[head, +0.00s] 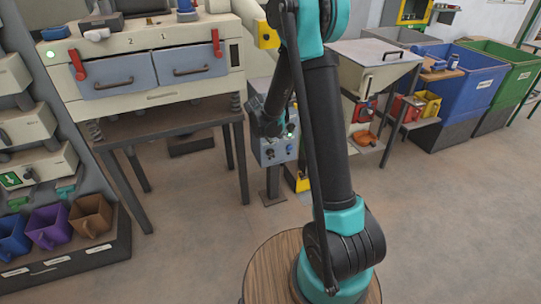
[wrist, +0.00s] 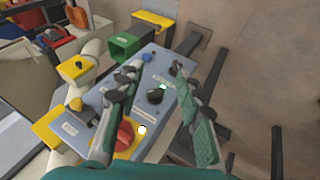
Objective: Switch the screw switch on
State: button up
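A grey-blue control box (head: 277,152) stands on a post beside the bench in the head view. In the wrist view, its panel (wrist: 93,103) carries a black knob (wrist: 155,97) beside a lit green lamp (wrist: 163,87), and a red rotary knob (wrist: 124,134) on yellow beside a lit pale-yellow lamp (wrist: 142,130). The labels are too small to read, so I cannot tell which control is the screw switch. My gripper (wrist: 154,74) is open over the panel, its fingers on either side of the black knob. I cannot tell whether they touch it.
A bench with two grey drawers and red levers (head: 160,72) stands left of the box. A hopper (head: 372,72) and a blue bin (head: 470,88) stand right. A green square tube (wrist: 126,46) and yellow-capped pipe (wrist: 76,68) lie close to the panel.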

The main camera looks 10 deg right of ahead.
jog(key=w+a+f+n+h, duration=0.1)
jog(key=w+a+f, duration=0.3)
jog(key=w+f, duration=0.25)
jog(key=t, duration=0.1)
send_near(269, 153)
jog(key=shift+n+h, duration=0.3)
jog(key=shift+h, duration=0.1)
jog(key=x, duration=1.1)
jog(key=shift+w+a+f, duration=0.1)
jog(key=shift+w+f, duration=0.1)
jog(key=shift+f, duration=0.3)
grip_shut()
